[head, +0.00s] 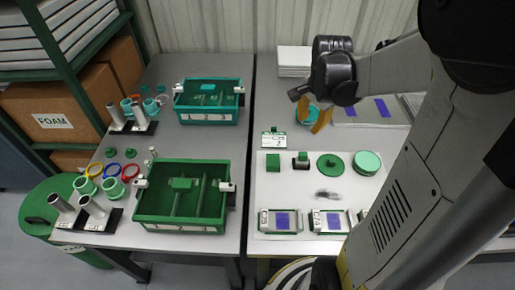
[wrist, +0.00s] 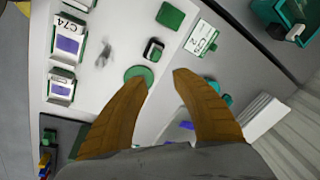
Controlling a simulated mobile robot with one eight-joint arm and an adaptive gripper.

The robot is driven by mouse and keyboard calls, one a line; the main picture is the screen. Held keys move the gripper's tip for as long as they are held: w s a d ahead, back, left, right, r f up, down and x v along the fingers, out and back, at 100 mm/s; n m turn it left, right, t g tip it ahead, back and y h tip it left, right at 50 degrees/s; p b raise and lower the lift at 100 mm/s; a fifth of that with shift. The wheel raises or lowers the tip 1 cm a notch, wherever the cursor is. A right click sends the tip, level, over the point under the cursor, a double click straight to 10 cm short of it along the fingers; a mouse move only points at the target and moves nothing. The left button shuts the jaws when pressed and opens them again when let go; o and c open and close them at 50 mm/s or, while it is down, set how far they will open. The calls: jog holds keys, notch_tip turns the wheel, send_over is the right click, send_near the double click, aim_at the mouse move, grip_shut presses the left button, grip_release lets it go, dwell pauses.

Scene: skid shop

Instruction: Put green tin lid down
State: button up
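A dark green round lid (head: 330,167) with a small knob lies on the white mat (head: 300,190), left of a pale green round tin (head: 367,163). It also shows in the wrist view (wrist: 138,74), partly hidden behind my left fingertip. My gripper (head: 312,121) is above the table, beyond the mat's far edge in the head view. In the wrist view my gripper (wrist: 160,78) has its two orange fingers spread, with nothing held between them. A teal round object (head: 304,115) shows beside the fingers, partly hidden; I cannot tell its exact distance from them.
A green block (head: 273,162) and a dark-based block (head: 301,160) stand left of the lid. A small label card (head: 273,139) stands behind them. A green divided bin (head: 182,196) and a teal one (head: 208,102) stand on the left table.

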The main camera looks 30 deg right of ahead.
jog(key=s+a+r+n+t, duration=0.2)
jog(key=s+a+r+n, duration=0.1)
jog(key=a+n, duration=0.5)
jog(key=s+a+r+n+t+y, duration=0.1)
jog(key=s+a+r+n+t, duration=0.2)
jog(key=a+n, duration=0.5)
jog(key=s+a+r, duration=0.1)
jog(key=s+a, duration=0.1)
jog(key=a, duration=0.4)
jog(key=shift+s+a+r, duration=0.15)
jog(key=shift+s+r, duration=0.05)
jog(key=shift+r, duration=0.1)
